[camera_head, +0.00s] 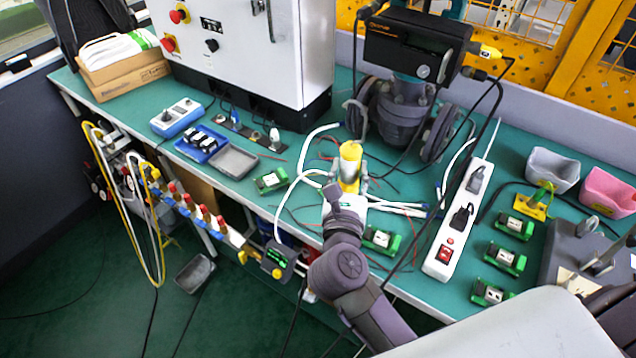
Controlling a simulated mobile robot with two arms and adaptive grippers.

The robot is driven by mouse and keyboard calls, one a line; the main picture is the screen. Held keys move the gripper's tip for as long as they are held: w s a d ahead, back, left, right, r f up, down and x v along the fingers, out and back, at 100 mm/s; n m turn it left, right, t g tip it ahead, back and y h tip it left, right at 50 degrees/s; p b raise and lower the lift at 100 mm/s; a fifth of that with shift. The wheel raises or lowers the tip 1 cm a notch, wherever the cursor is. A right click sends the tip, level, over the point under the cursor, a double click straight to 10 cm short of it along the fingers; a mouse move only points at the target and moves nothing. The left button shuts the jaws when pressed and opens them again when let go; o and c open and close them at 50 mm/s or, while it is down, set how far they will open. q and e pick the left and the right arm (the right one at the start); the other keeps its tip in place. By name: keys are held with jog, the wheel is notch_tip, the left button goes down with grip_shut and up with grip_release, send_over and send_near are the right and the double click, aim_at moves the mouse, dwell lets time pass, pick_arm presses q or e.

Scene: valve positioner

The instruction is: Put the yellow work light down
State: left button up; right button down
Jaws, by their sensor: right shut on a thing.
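The yellow work light (350,160) is a short yellow cylinder with a pale yellow top, near the middle of the green bench. My right gripper (349,182) is shut around it, with a grey finger on each side. The light looks upright. The gripper and wrist hide its lower part, so I cannot tell whether it touches the bench. My left gripper is not in view.
The green bench (331,154) carries white cables around the light. A valve assembly (404,112) stands behind it, and a white power strip (459,219) lies to its right. Small green modules (381,240) sit near the front edge. A grey control cabinet (240,50) stands behind left.

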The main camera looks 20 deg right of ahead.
jog(key=a+f, duration=0.2)
jog(key=w+a+f, duration=0.1)
jog(key=a+f, duration=0.1)
jog(key=f, duration=0.1)
jog(key=w+a+f, duration=0.1)
jog(key=a+f, duration=0.1)
jog(key=shift+w+f, duration=0.2)
jog(key=shift+f, duration=0.15)
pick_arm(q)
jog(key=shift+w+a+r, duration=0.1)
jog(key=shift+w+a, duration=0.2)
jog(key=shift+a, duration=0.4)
pick_arm(e)
jog(key=shift+f, duration=0.15)
jog(key=c, duration=0.7)
grip_release()
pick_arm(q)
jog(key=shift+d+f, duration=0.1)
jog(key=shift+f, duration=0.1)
